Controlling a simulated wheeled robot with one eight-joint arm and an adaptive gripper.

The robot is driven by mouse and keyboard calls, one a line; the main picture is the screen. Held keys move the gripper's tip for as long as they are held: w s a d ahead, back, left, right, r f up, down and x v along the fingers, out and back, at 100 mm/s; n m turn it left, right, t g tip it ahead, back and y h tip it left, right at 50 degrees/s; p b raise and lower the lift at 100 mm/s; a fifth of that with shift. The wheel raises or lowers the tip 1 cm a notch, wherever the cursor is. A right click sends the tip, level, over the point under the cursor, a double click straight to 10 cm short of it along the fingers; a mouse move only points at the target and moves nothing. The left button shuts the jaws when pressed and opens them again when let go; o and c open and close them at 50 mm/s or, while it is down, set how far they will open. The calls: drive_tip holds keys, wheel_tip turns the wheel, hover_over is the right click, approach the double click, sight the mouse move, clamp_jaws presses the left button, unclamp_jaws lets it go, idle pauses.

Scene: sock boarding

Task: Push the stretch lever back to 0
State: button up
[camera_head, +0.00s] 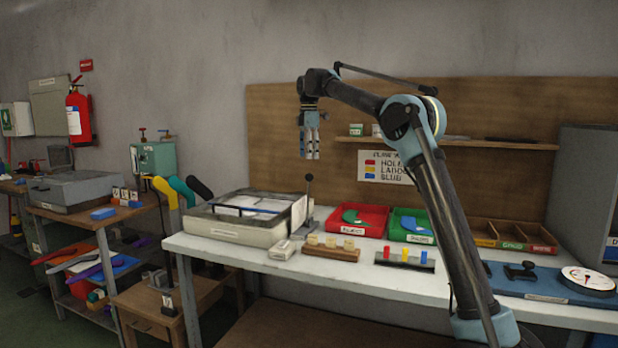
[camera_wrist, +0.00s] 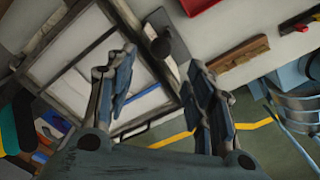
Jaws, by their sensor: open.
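A lever with a black knob (camera_head: 308,178) stands upright at the right end of a low light-coloured box frame (camera_head: 232,236) on the workbench. No scale or 0 mark can be read on it. In the wrist view a dark round knob (camera_wrist: 162,47), seen from above, lies beside the frame, between and just beyond my fingertips in the picture. My gripper (camera_head: 312,157) points down above the lever, clear of it in the head view. In the wrist view my gripper (camera_wrist: 161,57) is open, its two fingers apart with nothing between them.
Right of the lever are a red tray (camera_head: 343,230), a green tray (camera_head: 410,238), a wooden block with pale pegs (camera_head: 318,250) and a board with coloured pegs (camera_head: 405,266). A round dial (camera_head: 588,280) is at the far right. Coloured leg forms (camera_head: 182,190) stand at the left.

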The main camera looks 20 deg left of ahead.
wheel_tip(320, 180, down, 9)
idle(0.5)
clamp_jaws()
